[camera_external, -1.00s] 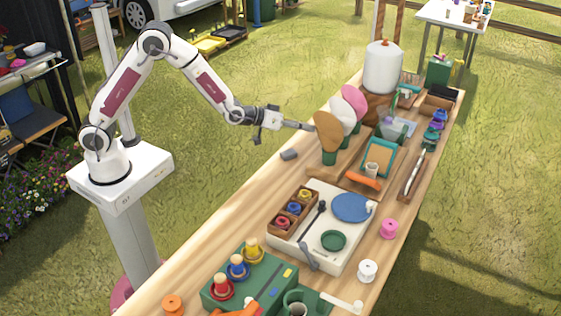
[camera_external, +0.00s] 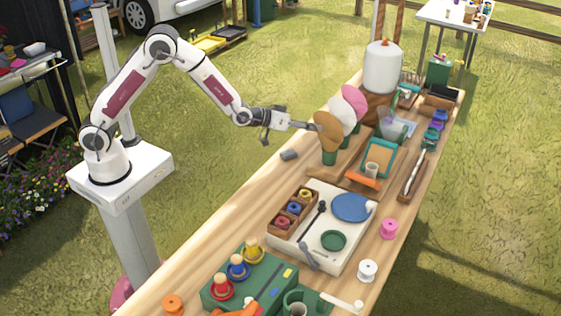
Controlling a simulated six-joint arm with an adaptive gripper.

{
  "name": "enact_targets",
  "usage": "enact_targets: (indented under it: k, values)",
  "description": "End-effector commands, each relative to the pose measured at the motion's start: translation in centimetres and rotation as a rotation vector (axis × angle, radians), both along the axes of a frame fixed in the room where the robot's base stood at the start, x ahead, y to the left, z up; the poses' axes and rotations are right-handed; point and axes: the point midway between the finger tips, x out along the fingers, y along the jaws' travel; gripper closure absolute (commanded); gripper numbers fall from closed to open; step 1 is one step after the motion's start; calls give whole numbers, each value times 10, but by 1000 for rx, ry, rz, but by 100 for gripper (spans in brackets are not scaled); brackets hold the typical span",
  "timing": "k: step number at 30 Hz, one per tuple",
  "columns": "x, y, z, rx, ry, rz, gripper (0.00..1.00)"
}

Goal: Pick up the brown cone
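The brown cone (camera_external: 328,130) stands upright in a dark green holder (camera_external: 329,158) on a wooden board. It is the nearest of three cone shapes in a row. A white one (camera_external: 342,115) and a pink one (camera_external: 354,101) stand behind it. My gripper (camera_external: 309,126) reaches in from the left at the height of the brown cone's upper part. Its tip is at the cone's left edge in the picture; I cannot tell whether it touches. The fingers are too small and overlapped to show whether they are open or shut.
A small grey block (camera_external: 290,155) lies on the table below my gripper. A white tank (camera_external: 382,68) stands behind the cones. A teal-framed tray (camera_external: 380,157) lies to their right. A white board (camera_external: 307,251) with a blue disc is in front. The table's left edge is mostly clear.

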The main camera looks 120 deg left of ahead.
Motion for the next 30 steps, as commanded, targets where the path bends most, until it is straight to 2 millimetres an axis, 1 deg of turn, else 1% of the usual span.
enact_targets:
  k: [14, 22, 30]
  values:
    - [3, 3, -3, -1, 1, 0, 76]
    - [16, 17, -17, -1, 1, 0, 76]
    - [30, 30, -24, -1, 1, 0, 76]
